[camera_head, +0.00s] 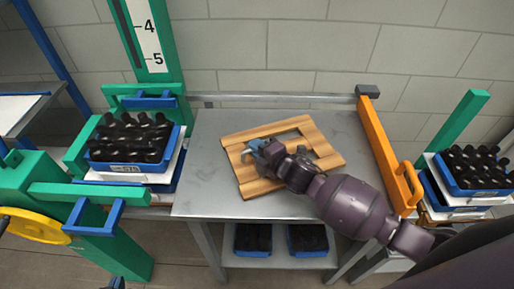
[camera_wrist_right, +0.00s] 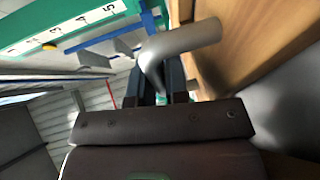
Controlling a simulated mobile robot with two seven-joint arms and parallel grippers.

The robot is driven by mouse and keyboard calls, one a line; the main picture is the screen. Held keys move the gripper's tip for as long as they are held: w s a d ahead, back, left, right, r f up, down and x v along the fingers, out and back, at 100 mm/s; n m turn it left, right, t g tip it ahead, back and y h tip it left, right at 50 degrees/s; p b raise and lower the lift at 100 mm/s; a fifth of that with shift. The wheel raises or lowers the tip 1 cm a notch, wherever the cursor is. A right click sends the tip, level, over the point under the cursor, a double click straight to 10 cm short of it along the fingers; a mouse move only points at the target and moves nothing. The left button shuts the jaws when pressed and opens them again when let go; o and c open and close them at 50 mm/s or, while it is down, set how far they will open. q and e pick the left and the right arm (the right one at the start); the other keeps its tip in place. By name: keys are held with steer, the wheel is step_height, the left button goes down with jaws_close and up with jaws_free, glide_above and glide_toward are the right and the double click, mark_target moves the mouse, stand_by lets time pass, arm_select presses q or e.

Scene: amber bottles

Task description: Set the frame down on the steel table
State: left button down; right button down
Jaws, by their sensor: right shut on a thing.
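The wooden frame (camera_head: 247,185), a pale flat rectangle with bars and openings, is over the middle of the steel table (camera_head: 200,190), turned at an angle. I cannot tell whether it rests fully on the table or is slightly above it. In the right wrist view, my right gripper (camera_wrist_right: 160,88) is shut on a bent grey metal handle (camera_wrist_right: 180,45) beside the wood (camera_wrist_right: 245,40). A small dark tip at the bottom left, probably my left gripper (camera_head: 118,284), barely shows.
Blue crates of dark bottles stand left (camera_head: 125,168) and right (camera_head: 470,190) of the table. A green post with a scale (camera_head: 150,45) rises behind left. An orange bar (camera_head: 388,150) edges the table's right side. More blue crates (camera_head: 253,240) sit on the lower shelf. The table's front left is bare.

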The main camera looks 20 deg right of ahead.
steer(key=c, duration=1.5)
jaws_free()
steer(key=shift+f, duration=0.15)
steer(key=shift+c, duration=0.2)
steer(key=o, duration=0.4)
steer(key=shift+r, duration=0.25)
steer(key=shift+s+d, duration=0.2)
steer(key=shift+s, duration=0.1)
steer(key=v, duration=1.1)
steer(key=shift+s, duration=0.15)
